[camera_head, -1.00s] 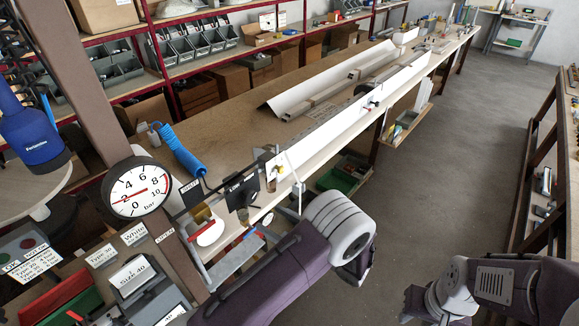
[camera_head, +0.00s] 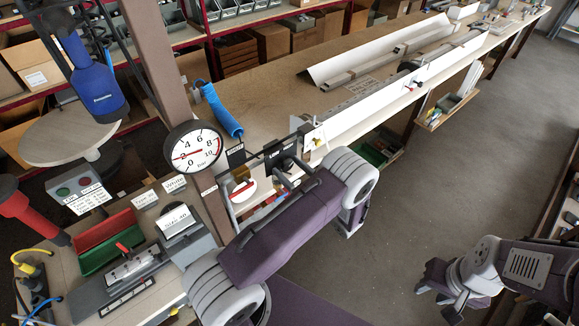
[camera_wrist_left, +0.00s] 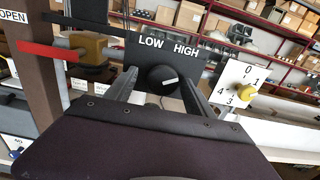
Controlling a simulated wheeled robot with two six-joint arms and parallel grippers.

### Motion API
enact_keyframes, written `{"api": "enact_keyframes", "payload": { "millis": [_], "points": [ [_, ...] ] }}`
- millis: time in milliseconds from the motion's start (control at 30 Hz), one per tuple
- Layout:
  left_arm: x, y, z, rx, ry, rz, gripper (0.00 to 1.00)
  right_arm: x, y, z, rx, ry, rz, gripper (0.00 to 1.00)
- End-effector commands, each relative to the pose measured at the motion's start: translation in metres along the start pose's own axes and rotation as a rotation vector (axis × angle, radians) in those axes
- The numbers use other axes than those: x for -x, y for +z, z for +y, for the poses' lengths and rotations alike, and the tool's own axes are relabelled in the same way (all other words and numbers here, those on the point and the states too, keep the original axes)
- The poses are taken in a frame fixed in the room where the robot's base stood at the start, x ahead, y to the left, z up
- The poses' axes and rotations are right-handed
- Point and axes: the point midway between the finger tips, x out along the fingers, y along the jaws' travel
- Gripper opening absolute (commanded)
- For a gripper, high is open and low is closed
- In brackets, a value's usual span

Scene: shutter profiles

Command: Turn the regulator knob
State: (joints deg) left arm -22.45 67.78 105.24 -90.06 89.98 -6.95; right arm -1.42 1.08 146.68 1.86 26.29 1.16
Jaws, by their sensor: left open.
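The black regulator knob (camera_wrist_left: 162,80) with a white pointer mark sits under a black plate (camera_wrist_left: 170,46) lettered LOW and HIGH. Its mark points right and slightly up. My left gripper (camera_wrist_left: 160,76) is open, with one finger on each side of the knob in the left wrist view; I cannot tell whether they touch it. In the head view the black plate (camera_head: 281,153) shows just beyond my left forearm, and the knob is not clear there. The round pressure gauge (camera_head: 194,147) has a red needle toward the low left. My right gripper (camera_head: 440,284) is low at the right, away from the bench.
A white number plate with a yellow knob (camera_wrist_left: 242,91) stands right of the regulator. A red lever (camera_wrist_left: 48,51) on a brass valve is at the left. A post (camera_head: 165,70) rises beside the gauge. The floor (camera_head: 400,215) right of the bench is clear.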

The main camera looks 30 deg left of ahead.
Motion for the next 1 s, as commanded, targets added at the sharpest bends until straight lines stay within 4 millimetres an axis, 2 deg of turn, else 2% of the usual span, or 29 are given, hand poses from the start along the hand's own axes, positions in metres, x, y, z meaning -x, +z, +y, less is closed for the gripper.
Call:
{"api": "enact_keyframes", "payload": {
  "millis": [67, 200, 300, 667, 1000],
  "points": [
    [0.0002, -0.0003, -0.0001, 0.000, 0.000, 0.000, 0.62, -0.0004, 0.0001, 0.0000, 0.000, 0.000, 0.000, 0.36],
    [0.0004, -0.0002, 0.0001, 0.000, 0.000, 0.000, 0.23, -0.0004, 0.0001, 0.0000, 0.000, 0.000, 0.000, 0.36],
    [0.0005, -0.0003, -0.0001, -0.001, 0.000, 0.000, 0.01, -0.0004, 0.0000, 0.0000, 0.000, 0.000, 0.000, 0.36],
    [0.0005, -0.0009, 0.0002, -0.043, 0.000, 0.001, 0.01, -0.0016, 0.0002, 0.0001, 0.000, 0.000, 0.000, 0.36],
    [0.0005, -0.0014, 0.0010, -0.285, 0.000, 0.001, 0.01, -0.0052, 0.0005, 0.0001, 0.000, 0.000, 0.000, 0.36]
  ]
}}
